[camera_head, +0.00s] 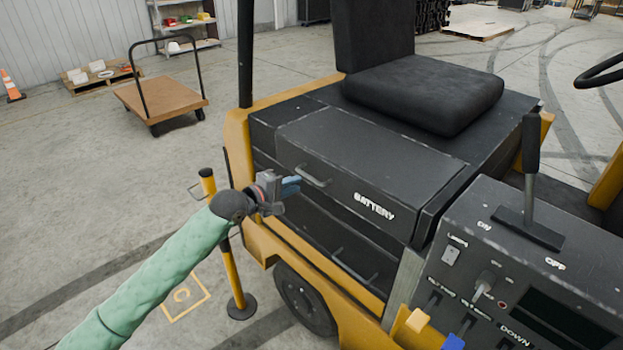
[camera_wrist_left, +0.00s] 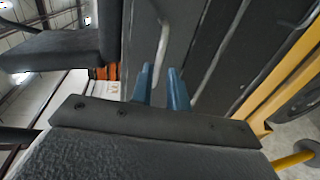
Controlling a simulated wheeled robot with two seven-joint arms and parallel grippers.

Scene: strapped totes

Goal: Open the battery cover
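The battery cover (camera_head: 365,145) is a dark grey lid with a white BATTERY label on its front, below and in front of the black seat. It lies shut. Its grey bar handle (camera_head: 313,178) is on the left part of the front face. My left gripper (camera_head: 292,186) has blue fingers and is just left of the handle, pointing at it. In the left wrist view the two blue fingers (camera_wrist_left: 162,85) are apart, and a light bar, the handle (camera_wrist_left: 162,50), lines up with the gap between them. I cannot tell whether they touch it. My right gripper is not in view.
A control panel (camera_head: 520,265) with a lever (camera_head: 531,150) stands at the right. A yellow post (camera_head: 232,260) stands below my left wrist. A flat cart (camera_head: 160,97) is on the floor behind. Open floor lies to the left.

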